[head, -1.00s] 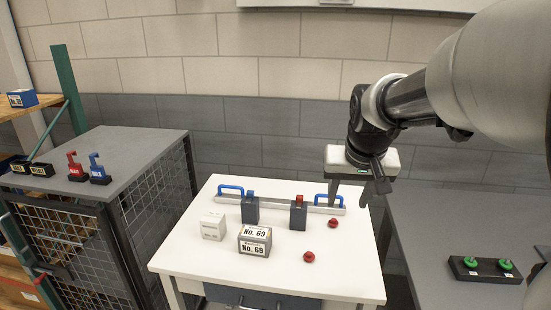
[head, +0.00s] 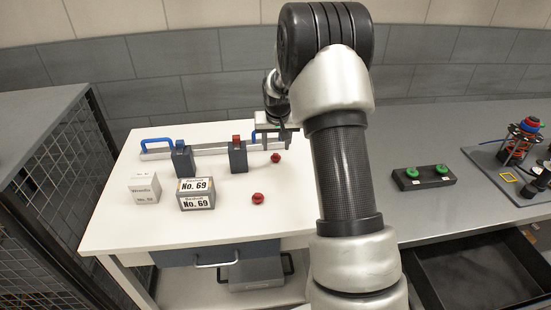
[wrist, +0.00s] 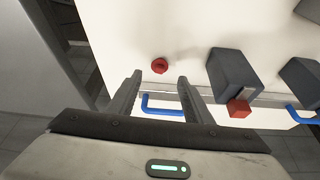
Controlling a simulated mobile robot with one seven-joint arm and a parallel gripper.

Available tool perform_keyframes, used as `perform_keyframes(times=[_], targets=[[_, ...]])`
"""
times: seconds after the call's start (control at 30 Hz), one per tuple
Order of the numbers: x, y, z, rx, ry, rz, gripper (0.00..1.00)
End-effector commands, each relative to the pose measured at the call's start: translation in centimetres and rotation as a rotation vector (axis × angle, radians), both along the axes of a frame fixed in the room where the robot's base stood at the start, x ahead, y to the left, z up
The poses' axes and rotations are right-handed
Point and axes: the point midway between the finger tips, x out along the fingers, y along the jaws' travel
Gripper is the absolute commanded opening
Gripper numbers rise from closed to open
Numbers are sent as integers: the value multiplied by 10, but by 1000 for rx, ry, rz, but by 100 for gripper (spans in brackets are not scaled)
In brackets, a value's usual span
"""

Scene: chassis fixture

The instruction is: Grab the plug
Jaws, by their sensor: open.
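Nothing is labelled as a plug. Two small round red pieces that may be plugs lie on the white table: one at the back (head: 276,157) and one nearer the front (head: 257,198). My gripper (head: 278,142) is over the table's back right part, close to the back red piece. In the wrist view my gripper (wrist: 159,78) is open and empty, its fingers pointing toward the table. One red piece (wrist: 159,65) shows just beyond and between the fingertips, apart from them. How high the fingertips are above it is unclear.
A grey rail with blue handles (head: 158,145) lies along the back. A blue-topped block (head: 183,162), a red-topped block (head: 238,157), a white box (head: 144,188) and a "No. 69" box (head: 195,193) stand nearby. A coil fixture (head: 520,140) and green-knobbed holder (head: 424,177) are right.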

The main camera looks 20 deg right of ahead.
Motion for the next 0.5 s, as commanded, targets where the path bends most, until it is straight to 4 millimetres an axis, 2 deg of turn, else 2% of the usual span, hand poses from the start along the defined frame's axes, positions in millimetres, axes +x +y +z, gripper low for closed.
perform_keyframes(times=[0.1,0.37,0.5], targets=[[6,-2,-16,1,2,0,46],[12,-4,-34,1,3,-1,46],[20,-7,-55,2,3,-2,46]])
